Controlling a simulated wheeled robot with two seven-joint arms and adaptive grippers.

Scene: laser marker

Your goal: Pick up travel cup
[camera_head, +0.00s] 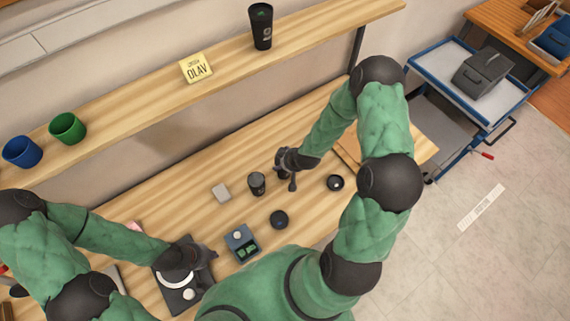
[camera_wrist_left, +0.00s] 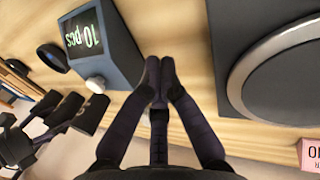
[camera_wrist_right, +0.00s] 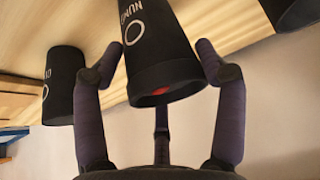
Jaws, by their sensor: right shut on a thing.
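In the right wrist view a dark travel cup (camera_wrist_right: 158,50) with pale lettering stands between the fingers of my right gripper (camera_wrist_right: 158,52). Something red shows inside its rim. My right gripper is shut on it. A second similar dark cup (camera_wrist_right: 62,90) is beside it, outside the fingers. In the head view my right gripper (camera_head: 287,171) is low over the table, just right of a dark cup (camera_head: 257,183); I cannot tell which of the two that is. Another dark cup (camera_head: 261,28) stands on the shelf. My left gripper (camera_wrist_left: 160,78) has its fingertips together, with nothing visible between them.
A small blue device (camera_head: 241,243) with a display and a round black object (camera_head: 279,219) lie on the table (camera_head: 222,160). Another dark round item (camera_head: 335,183) is to the right. Green (camera_head: 67,128) and blue (camera_head: 22,151) mugs and a yellow sign (camera_head: 196,68) are on the shelf.

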